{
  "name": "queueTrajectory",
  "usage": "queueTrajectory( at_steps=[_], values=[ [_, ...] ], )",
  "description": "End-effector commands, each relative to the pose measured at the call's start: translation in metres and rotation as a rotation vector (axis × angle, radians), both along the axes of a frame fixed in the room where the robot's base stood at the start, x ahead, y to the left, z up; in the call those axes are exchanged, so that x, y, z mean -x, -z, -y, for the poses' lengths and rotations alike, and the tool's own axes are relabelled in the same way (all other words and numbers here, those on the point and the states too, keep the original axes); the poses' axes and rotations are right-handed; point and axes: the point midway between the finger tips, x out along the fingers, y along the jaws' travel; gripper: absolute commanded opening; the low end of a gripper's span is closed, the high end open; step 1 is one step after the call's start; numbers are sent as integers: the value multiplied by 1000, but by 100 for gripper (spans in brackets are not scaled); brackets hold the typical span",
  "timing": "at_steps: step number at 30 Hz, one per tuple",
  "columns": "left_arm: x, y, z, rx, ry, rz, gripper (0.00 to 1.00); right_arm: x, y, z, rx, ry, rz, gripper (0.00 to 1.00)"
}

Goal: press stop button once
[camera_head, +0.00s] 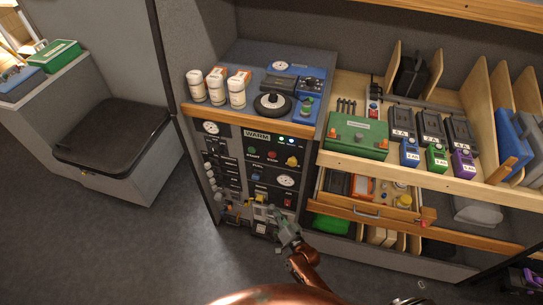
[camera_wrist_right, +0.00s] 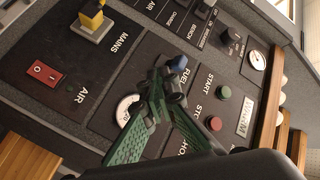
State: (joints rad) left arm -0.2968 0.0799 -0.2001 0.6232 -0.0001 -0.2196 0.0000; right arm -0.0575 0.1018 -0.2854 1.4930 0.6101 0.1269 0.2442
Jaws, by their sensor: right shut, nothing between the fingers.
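The stop button is a red round button (camera_head: 272,155) on the dark control panel, right of the green start button (camera_head: 252,150). In the right wrist view the red stop button (camera_wrist_right: 215,123) stands beside the green start button (camera_wrist_right: 224,92), its label partly hidden by a gripper finger. My right gripper (camera_head: 280,217) is low in front of the panel, below the stop button in the head view. In the right wrist view its dark green fingers (camera_wrist_right: 170,88) are shut and empty, overlapping the panel near the blue fuel knob (camera_wrist_right: 180,62). They appear apart from the stop button. My left gripper is out of view.
A yellow knob (camera_head: 292,161) sits right of the stop button. A red rocker switch (camera_wrist_right: 46,73) and a yellow lever (camera_wrist_right: 92,15) are lower on the panel. An open drawer (camera_head: 365,212) juts out to the right.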

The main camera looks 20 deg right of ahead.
Motion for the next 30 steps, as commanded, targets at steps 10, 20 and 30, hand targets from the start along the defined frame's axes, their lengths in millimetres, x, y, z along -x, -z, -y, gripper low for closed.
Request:
queueTrajectory(
  at_steps=[10,20,30],
  values=[
    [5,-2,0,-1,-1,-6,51,-40,-158,-23,-261,7,258,0],
    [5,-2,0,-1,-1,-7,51,-42,-179,-25,-299,5,291,0],
    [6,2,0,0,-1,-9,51,-50,-177,-19,-296,4,290,0]
  ],
)
